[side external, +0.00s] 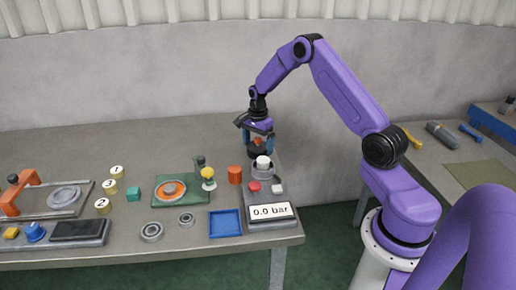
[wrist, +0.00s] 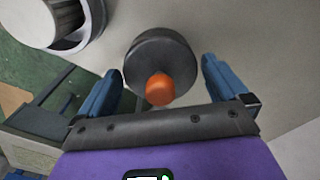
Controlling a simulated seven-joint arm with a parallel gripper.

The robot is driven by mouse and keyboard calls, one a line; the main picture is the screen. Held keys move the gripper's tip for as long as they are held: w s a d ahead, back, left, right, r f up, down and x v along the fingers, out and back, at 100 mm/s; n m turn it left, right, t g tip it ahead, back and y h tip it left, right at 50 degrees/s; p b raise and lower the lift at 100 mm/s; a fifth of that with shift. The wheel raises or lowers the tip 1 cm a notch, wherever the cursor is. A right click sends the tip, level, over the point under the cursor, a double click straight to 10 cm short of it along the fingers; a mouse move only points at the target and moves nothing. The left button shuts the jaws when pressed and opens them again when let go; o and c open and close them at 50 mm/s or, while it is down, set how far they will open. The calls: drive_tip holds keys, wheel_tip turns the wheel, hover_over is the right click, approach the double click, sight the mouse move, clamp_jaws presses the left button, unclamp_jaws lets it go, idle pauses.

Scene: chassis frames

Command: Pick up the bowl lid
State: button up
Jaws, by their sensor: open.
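In the wrist view a dark grey round lid (wrist: 148,50) with an orange knob (wrist: 160,89) lies between and partly beyond the two blue fingers of my gripper (wrist: 160,70). The fingers are spread, with a gap on each side of the knob. In the side view my gripper (side external: 258,143) points down over the back right of the table. I cannot tell the height gap between fingertips and lid.
The table's right edge is close; the back left of the table (side external: 120,143) is clear.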

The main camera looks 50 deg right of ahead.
drive_tip(key=c, duration=0.7)
drive_tip(key=shift+r, duration=0.2)
